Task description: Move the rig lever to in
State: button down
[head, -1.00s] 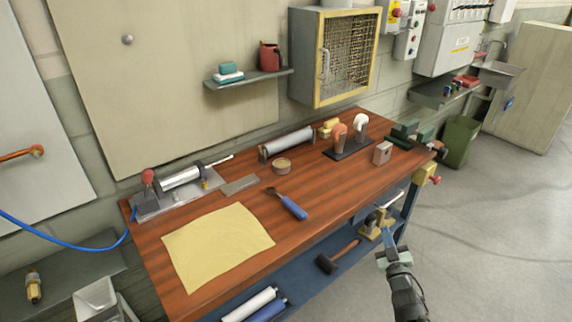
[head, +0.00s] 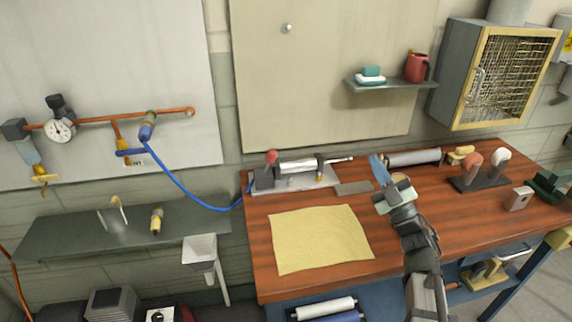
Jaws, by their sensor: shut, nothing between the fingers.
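The rig (head: 300,181) stands at the back left of the wooden bench, a pale cylinder on a grey plate. A short upright lever with a red knob (head: 271,157) is at the rig's left end; I take this for the rig lever. A thin rod sticks out at the rig's right end. No in or out marking is readable. My gripper (head: 379,165) is shut and empty above the bench, to the right of the rig and apart from it.
A yellow cloth (head: 318,240) lies in front of the rig, and a flat grey bar (head: 353,188) lies to its right. A blue hose (head: 187,190) runs from the wall pipe to the rig's left end. A grey roller (head: 413,158) lies right of my gripper.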

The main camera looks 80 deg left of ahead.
jog(key=s+a+f+n+g+h, duration=0.2)
jog(key=s+a+f+n+h, duration=0.15)
jog(key=s+a, duration=0.3)
jog(key=n+g+h, duration=0.1)
jog(key=n+h, duration=0.2)
jog(key=n, duration=0.2)
send_near(272, 156)
jog(key=w, duration=0.1)
jog(key=w+d+f, duration=0.1)
jog(key=w+d, duration=0.1)
jog(key=shift+d+f, duration=0.1)
jog(key=shift+f, duration=0.2)
jog(key=shift+s, duration=0.1)
jog(key=x, duration=1)
